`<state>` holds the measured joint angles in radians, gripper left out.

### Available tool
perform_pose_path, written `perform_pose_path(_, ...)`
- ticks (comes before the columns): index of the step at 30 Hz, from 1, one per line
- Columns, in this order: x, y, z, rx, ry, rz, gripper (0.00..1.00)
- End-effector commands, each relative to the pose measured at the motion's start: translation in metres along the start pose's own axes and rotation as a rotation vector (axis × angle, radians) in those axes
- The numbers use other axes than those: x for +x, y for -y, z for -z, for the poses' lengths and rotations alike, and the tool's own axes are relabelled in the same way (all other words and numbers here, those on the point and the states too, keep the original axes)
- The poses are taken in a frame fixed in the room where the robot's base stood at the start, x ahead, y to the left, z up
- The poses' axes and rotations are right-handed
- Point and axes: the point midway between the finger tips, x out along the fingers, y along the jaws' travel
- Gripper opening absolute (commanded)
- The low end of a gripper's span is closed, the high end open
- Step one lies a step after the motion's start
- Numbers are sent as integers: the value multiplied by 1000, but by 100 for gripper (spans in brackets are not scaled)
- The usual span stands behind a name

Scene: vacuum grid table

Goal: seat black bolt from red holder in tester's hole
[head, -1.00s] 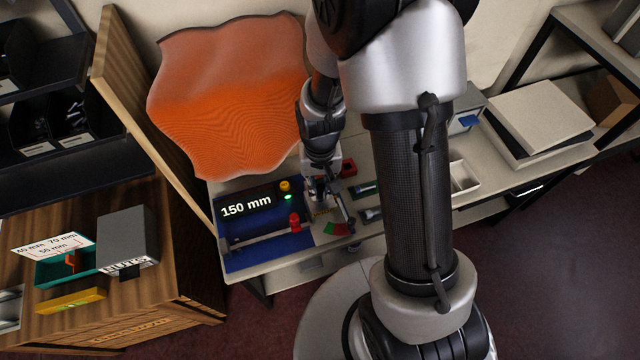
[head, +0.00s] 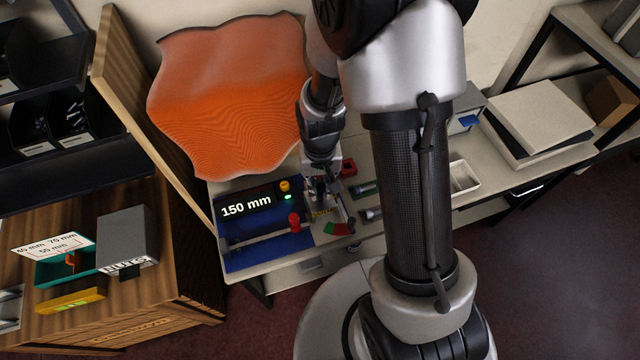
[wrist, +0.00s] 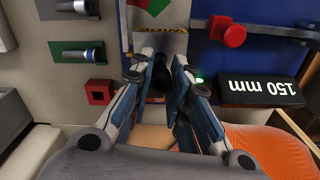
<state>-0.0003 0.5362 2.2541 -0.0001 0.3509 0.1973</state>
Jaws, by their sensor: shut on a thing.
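My gripper (wrist: 163,60) is shut on the black bolt (wrist: 159,78), a dark cylinder between the two fingers in the wrist view. In the head view my gripper (head: 322,196) is over the right part of the blue tester (head: 236,240), and the bolt cannot be made out. The red holder (wrist: 100,92) is left of the fingers in the wrist view, with a dark opening and no bolt standing in it. It also shows in the head view (head: 348,168). The tester's hole is not visible; the fingers and bolt cover that area.
The tester carries a 150 mm display (wrist: 261,91), a red knob (wrist: 235,36) and a small green light (wrist: 199,79). Two dark holders with metal cylinders (wrist: 80,52) lie beside it. A wavy orange panel (head: 230,100) stands behind, and a white tray (head: 464,177) is at the right.

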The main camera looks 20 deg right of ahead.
Motion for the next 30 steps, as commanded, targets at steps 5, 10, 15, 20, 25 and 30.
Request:
perform_pose_path(5,5,0,0,0,0,0,0)
perform_pose_path(10,10,0,0,0,0,0,0)
perform_pose_path(15,14,0,0,0,-1,0,0)
perform_pose_path(20,18,0,0,0,0,0,0)
perform_pose_path(25,22,0,0,0,0,0,0)
perform_pose_path(30,26,0,0,0,0,0,0)
